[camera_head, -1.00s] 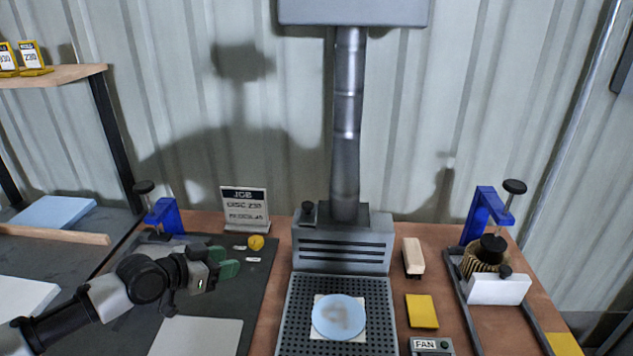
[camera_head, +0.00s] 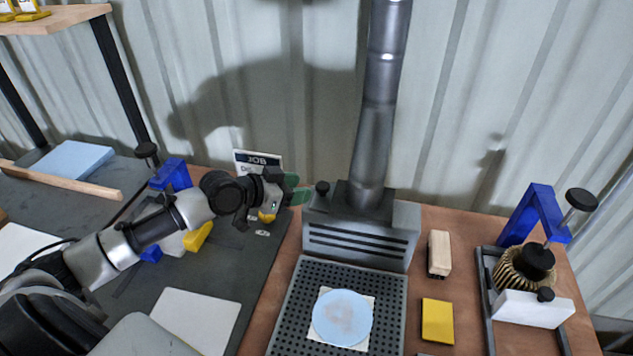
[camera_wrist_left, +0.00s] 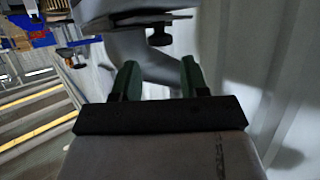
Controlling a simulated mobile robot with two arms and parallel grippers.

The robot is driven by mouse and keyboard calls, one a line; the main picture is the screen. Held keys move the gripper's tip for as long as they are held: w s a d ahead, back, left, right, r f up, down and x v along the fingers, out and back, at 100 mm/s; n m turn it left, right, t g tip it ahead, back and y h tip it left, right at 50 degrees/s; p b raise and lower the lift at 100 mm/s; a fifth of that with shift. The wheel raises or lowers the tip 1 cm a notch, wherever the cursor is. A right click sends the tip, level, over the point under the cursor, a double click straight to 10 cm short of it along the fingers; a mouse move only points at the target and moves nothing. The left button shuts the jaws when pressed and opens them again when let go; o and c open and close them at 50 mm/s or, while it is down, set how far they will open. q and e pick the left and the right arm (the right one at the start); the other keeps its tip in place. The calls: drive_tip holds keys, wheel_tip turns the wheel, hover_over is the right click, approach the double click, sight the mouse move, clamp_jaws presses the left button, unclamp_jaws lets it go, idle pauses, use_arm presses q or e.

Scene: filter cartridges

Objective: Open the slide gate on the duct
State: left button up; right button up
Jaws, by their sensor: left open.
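The metal duct (camera_head: 375,120) rises from the vented grey extraction box (camera_head: 360,240). A black knob (camera_head: 322,187) stands at the left of the duct's foot. It shows on a thin plate beside the duct in the left wrist view (camera_wrist_left: 159,36); I take this as the slide gate's handle. My left gripper (camera_head: 298,188) is just left of the knob, with green fingers apart and nothing between them. In the left wrist view the knob appears beyond the gap between the fingertips (camera_wrist_left: 160,78), apart from them. My right gripper is not in view.
A perforated plate (camera_head: 290,318) with a pale blue disc (camera_head: 342,317) lies before the box. A JOB sign (camera_head: 256,159) stands behind my left gripper. A brush-like block (camera_head: 439,252), a yellow pad (camera_head: 437,320) and a blue clamp (camera_head: 540,212) are at right. The corrugated wall is close behind.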

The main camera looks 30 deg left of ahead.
sight(318, 187)
use_arm(q)
drive_tip(key=p+x, duration=0.1)
drive_tip(key=x, duration=0.3)
drive_tip(key=shift+w, duration=0.3)
drive_tip(key=shift+w+d+f, duration=0.35)
drive_tip(key=shift+w, duration=0.05)
clamp_jaws()
